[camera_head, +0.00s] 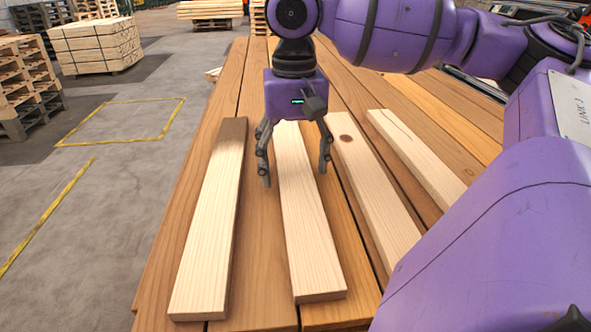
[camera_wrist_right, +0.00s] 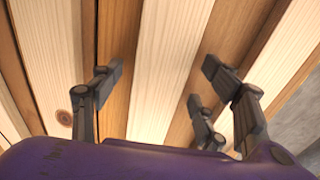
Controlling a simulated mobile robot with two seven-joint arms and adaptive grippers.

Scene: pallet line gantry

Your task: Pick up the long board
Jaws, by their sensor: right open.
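Several pale boards lie side by side on a brown plank table. My right gripper (camera_head: 294,176) points down over the second board from the left (camera_head: 312,250). Its open fingers stand on either side of that board in the head view. In the right wrist view the same board (camera_wrist_right: 168,62) runs between the spread fingertips (camera_wrist_right: 158,76), with nothing gripped. I cannot tell whether the fingertips touch the table. The gripper body hides the board's far end. The boards look alike, so I cannot tell which is the long one. My left gripper is not in view.
A pale board (camera_head: 208,240) lies left of the gripper. A knotted board (camera_head: 372,190) and another (camera_head: 418,155) lie to the right, partly behind my arm. The plank table (camera_head: 165,270) ends at the left above grey floor. Stacked timber (camera_head: 97,47) stands beyond.

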